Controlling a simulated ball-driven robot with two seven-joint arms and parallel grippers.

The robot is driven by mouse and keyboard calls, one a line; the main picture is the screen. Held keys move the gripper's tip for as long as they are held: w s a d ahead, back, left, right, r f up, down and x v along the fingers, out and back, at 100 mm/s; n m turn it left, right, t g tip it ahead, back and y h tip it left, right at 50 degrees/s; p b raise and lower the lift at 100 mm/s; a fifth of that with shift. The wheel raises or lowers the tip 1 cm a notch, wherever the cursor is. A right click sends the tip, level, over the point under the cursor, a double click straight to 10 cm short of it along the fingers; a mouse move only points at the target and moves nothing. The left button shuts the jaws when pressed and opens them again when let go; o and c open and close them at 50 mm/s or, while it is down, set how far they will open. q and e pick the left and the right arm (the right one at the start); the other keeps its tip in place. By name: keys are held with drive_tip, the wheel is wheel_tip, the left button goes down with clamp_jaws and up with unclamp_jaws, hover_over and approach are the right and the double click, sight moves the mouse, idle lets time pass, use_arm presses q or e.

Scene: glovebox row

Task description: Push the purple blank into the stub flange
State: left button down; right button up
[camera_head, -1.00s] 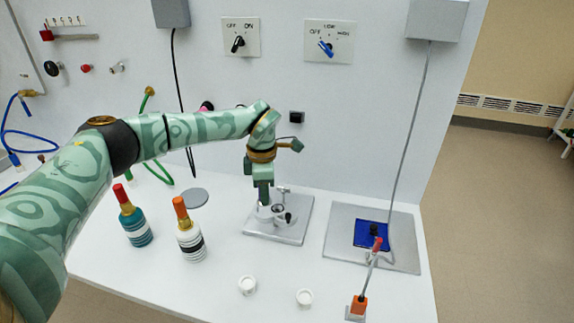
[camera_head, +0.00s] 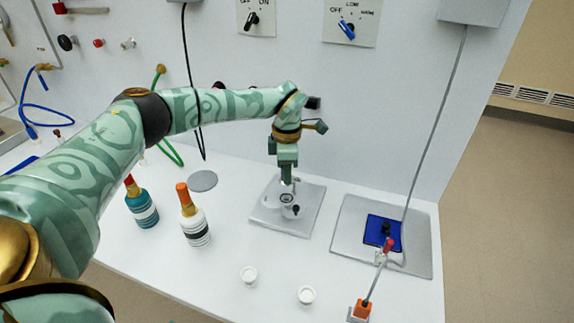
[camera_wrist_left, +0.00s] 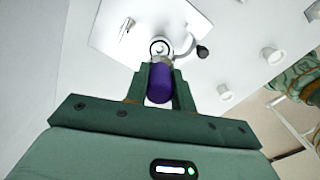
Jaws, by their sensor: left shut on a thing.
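My left gripper (camera_head: 287,178) points down above the silver fixture plate (camera_head: 312,215) on the bench. In the left wrist view its two fingers (camera_wrist_left: 159,85) are shut on the purple blank (camera_wrist_left: 160,83), which sits between them. In the head view the fingers hide the blank. The ring-shaped fitting on the plate, which looks like the stub flange (camera_head: 287,199), shows just below the fingertips; it also shows in the left wrist view (camera_wrist_left: 159,47) beyond the blank's tip. The blank appears apart from the ring, but the exact gap is unclear. My right gripper is not in view.
A black-knobbed lever (camera_wrist_left: 203,52) sits beside the ring. A teal bottle (camera_head: 143,208) and a white bottle (camera_head: 194,225) stand to the left. Two small white cups (camera_head: 249,275) (camera_head: 306,295) are in front. A grey plate with a blue pad (camera_head: 383,232) lies right.

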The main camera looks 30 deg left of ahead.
use_arm(q)
drive_tip(key=shift+f+b, duration=0.65)
drive_tip(key=shift+f, duration=1.4)
drive_tip(key=shift+p, duration=0.35)
drive_tip(key=shift+p, duration=0.3)
